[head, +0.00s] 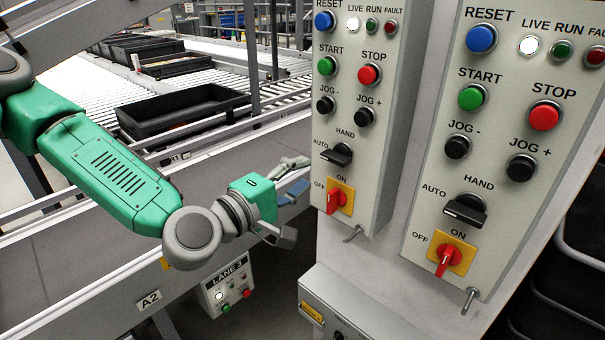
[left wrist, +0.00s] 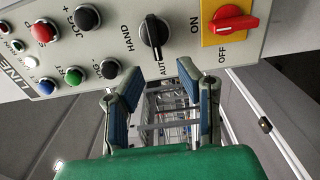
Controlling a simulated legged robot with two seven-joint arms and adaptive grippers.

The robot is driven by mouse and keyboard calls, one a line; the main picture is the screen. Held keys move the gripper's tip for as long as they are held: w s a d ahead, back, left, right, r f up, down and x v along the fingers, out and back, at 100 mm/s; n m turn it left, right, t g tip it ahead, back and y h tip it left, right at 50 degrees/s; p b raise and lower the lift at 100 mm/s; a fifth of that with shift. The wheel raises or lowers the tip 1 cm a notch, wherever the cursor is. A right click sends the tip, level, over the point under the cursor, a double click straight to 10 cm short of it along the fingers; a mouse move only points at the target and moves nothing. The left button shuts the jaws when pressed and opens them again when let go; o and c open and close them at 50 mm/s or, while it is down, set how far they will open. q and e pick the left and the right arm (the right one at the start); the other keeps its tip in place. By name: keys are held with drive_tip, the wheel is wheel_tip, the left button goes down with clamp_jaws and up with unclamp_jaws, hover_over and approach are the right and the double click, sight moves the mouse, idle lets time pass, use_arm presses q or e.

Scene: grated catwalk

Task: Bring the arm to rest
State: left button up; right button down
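My left arm (head: 110,175), green with grey joints, comes in from the left in the head view. Its gripper (head: 298,198) is open, its fingers spread wide apart with nothing between them. It is just left of the nearer-left control panel (head: 352,75), beside that panel's lower knobs. In the left wrist view the open gripper (left wrist: 158,80) shows two blue-padded fingers below the panel's black selector (left wrist: 152,38) and red switch (left wrist: 235,24). I cannot tell whether a finger touches the panel. My right arm and gripper are not in view.
A second control panel (head: 505,120) stands to the right. A grey box (head: 350,308) is below the panels. A conveyor (head: 70,240) runs under my arm, with a LANE 3 box (head: 228,290) on its side. Black bins (head: 180,108) sit on rollers behind.

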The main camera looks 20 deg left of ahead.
use_arm(q)
drive_tip(key=s+d+f+m+g, duration=0.2)
drive_tip(key=s+f+m+g, duration=0.3)
drive_tip(key=f, duration=0.6)
drive_tip(key=s+d+f+m+g, duration=0.2)
drive_tip(key=s+d+f+g, duration=0.15)
drive_tip(key=s+f, duration=0.45)
drive_tip(key=s+a+f+m+g+y, duration=0.6)
drive_tip(key=s+a+f, duration=0.7)
drive_tip(key=s+f, duration=0.3)
drive_tip(key=shift+m+g+b, duration=0.45)
drive_tip(key=shift+m+g, duration=0.45)
drive_tip(key=shift+g, duration=0.05)
drive_tip(key=shift+f, duration=0.1)
